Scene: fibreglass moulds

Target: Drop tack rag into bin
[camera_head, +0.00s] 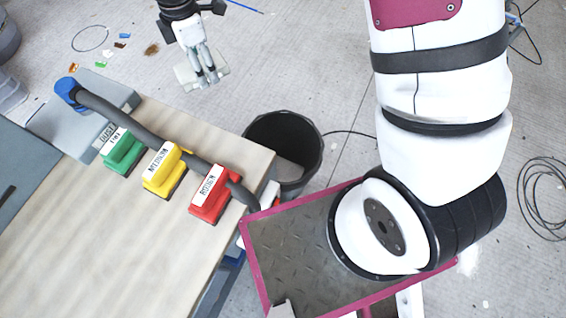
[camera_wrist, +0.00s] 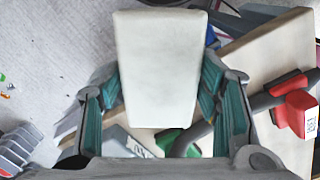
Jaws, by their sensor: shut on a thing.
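The tack rag is a pale, off-white block-like pad (camera_head: 188,76), held in my gripper (camera_head: 208,78) above the floor, behind the workbench. In the wrist view the rag (camera_wrist: 160,60) fills the space between the two green-lined fingers (camera_wrist: 160,88), and my gripper is shut on it. The bin (camera_head: 317,150) is a round black container on the floor at the bench's far right corner. It lies to the right of and nearer than my gripper. A pale grey-beige patch shows inside it; I cannot tell what it is.
The wooden workbench (camera_head: 100,240) carries green (camera_head: 124,155), yellow (camera_head: 164,178) and red (camera_head: 210,205) labelled blocks and a grey hose (camera_head: 135,122). A cable runs from the bin across the floor. Small coloured scraps and stains lie at upper left.

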